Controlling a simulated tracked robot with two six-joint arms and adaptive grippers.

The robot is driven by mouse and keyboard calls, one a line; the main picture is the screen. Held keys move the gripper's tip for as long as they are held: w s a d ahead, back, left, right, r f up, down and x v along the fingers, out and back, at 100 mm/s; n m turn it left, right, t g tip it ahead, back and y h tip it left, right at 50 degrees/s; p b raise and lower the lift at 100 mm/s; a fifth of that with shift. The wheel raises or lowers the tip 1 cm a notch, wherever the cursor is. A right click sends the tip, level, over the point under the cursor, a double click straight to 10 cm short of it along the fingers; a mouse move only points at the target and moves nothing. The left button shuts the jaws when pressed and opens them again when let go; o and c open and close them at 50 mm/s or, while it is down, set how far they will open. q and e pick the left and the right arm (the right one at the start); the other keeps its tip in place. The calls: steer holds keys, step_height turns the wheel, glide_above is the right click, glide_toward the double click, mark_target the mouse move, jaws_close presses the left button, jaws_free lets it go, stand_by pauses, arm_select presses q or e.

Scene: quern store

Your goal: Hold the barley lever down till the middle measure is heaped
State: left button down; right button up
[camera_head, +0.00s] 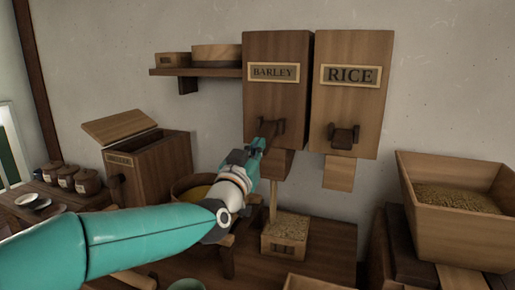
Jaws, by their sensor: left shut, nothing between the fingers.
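The barley dispenser (291,105) is a dark wooden box on the wall with a BARLEY label. Its dark lever (271,129) is at the front. My left gripper (259,144) is shut and empty, its tip at the lever and seemingly touching it; the contact is partly hidden. A thin stream of grain (273,200) falls from the chute (277,164) below. It lands in a square wooden measure (284,250), whose grain (290,226) looks level with the rim or slightly above. My right gripper is not in view.
The rice dispenser (350,100) with its own lever (342,136) hangs to the right. A large grain bin (438,245) stands at right. Another box (315,284) is cut off at the bottom edge. An open-lidded chest (155,165) and lidded jars (87,181) are at left.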

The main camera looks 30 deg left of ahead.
arm_select(q)
steer(key=shift+w+d+f, duration=0.1)
steer(key=shift+f, duration=0.25)
stand_by(0.4)
steer(key=s+d+r+p, duration=0.2)
steer(key=s, duration=0.9)
steer(key=shift+s+d+r, duration=0.2)
steer(key=shift+d, duration=0.05)
